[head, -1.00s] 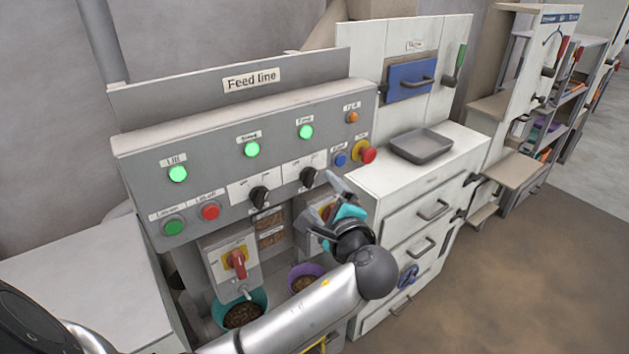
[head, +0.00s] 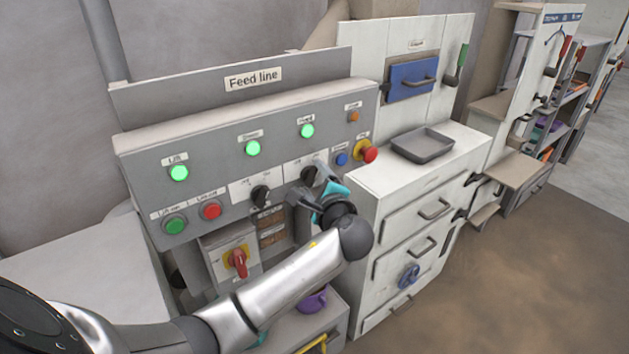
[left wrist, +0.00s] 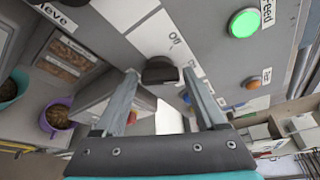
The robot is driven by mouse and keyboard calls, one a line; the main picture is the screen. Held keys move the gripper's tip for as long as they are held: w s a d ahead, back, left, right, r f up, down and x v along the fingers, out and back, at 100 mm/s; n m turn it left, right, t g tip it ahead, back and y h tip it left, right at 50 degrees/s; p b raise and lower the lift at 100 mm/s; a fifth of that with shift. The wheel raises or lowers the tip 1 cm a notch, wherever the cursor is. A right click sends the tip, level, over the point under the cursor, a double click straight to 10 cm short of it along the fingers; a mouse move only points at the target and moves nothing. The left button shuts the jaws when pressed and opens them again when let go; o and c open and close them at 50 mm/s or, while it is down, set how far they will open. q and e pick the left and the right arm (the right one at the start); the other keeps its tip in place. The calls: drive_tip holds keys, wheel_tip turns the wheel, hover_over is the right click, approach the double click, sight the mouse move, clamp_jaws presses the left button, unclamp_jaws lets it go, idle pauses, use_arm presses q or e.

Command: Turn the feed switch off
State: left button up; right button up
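The feed switch is the right-hand black rotary knob (head: 309,175) on the grey Feed line panel (head: 225,187). It sits on a white plate below the lit green feed lamp (head: 307,131). In the left wrist view the knob (left wrist: 160,70) stands between the two fingertips, with an "Off" label beside it. My left gripper (head: 309,184) is open at the knob, one finger on either side; it also shows in the left wrist view (left wrist: 160,78). I cannot tell whether the fingers touch the knob. My right gripper is not in view.
Another black knob (head: 260,196) is close on the left. A red emergency button (head: 369,154) and blue button (head: 341,159) are on the right. A red-handled switch (head: 237,262) is below. A purple cup (left wrist: 57,120) stands under the panel. The white cabinet (head: 415,210) borders the right.

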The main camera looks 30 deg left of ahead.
use_arm(q)
drive_tip(key=c, duration=1.1)
drive_tip(key=shift+o, duration=0.2)
drive_tip(key=shift+f, duration=0.1)
drive_tip(key=shift+f+n+t+b, duration=0.2)
drive_tip(key=shift+n+t+b, duration=0.3)
drive_tip(key=shift+b, duration=0.4)
drive_tip(key=n+y+b, duration=0.1)
drive_tip(key=n+b, duration=0.2)
drive_tip(key=b, duration=0.1)
drive_tip(key=n+t+b, duration=0.1)
drive_tip(key=n+b, duration=0.1)
drive_tip(key=b, duration=0.3)
drive_tip(key=n+y+b, duration=0.1)
drive_tip(key=n+b, duration=0.2)
drive_tip(key=b, duration=0.2)
drive_tip(key=shift+f+n+t+y, duration=0.3)
drive_tip(key=shift+f+t, duration=0.1)
drive_tip(key=shift+r+n+y+b, duration=0.15)
drive_tip(key=shift+n+y+b, duration=0.15)
drive_tip(key=shift+n+b, duration=0.9)
drive_tip(key=shift+m+b, duration=0.3)
drive_tip(key=shift+b, duration=0.05)
drive_tip(key=o, duration=1.4)
drive_tip(key=shift+r, duration=0.1)
